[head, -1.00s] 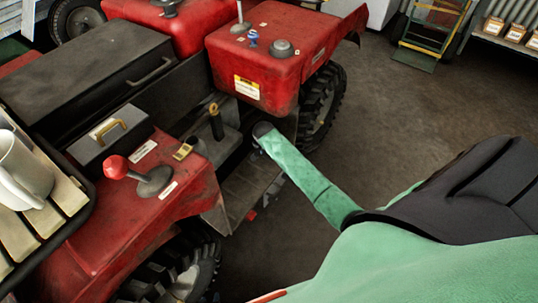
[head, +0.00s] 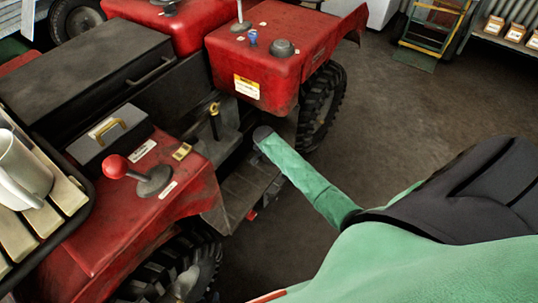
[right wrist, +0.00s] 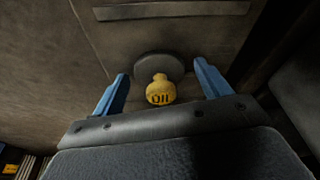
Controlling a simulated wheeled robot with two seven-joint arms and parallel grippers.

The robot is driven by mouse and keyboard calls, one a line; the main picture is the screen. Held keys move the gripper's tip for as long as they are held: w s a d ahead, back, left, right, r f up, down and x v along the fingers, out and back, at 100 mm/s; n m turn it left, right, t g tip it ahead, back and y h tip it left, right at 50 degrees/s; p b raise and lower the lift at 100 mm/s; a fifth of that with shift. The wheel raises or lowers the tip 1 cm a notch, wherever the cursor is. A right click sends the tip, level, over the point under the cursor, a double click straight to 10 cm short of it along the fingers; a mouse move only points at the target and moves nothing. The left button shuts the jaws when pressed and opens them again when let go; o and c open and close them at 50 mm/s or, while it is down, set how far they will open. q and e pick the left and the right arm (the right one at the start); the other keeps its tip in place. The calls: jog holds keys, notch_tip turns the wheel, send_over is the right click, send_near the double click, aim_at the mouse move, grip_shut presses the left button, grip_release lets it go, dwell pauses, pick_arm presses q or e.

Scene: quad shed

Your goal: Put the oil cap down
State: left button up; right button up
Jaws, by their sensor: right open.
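The yellow oil cap (right wrist: 160,90), marked with dark letters, shows in the right wrist view, in front of a dark round disc (right wrist: 158,66). My right gripper (right wrist: 160,88) is open, with one blue finger on each side of the cap. Gaps show between the cap and both fingers. I cannot tell whether the cap touches the disc. I cannot make out my right gripper in the head view. I see no left gripper there either.
The red quad fills the left, with a tank (head: 265,60), a red-knobbed lever (head: 116,166) and a wheel (head: 320,105). A white mug (head: 22,168) stands on a slatted tray (head: 70,195). Bare floor (head: 400,120) lies right of the quad.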

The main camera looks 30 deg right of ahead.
aim_at(268, 160)
jog(key=v, duration=0.5)
jog(key=shift+p, duration=0.35)
jog(key=s+a, duration=0.2)
jog(key=a, duration=0.1)
jog(key=s+a, duration=0.2)
jog(key=a, duration=0.1)
jog(key=s+a, duration=0.2)
jog(key=a, duration=0.2)
jog(key=shift+s, duration=0.4)
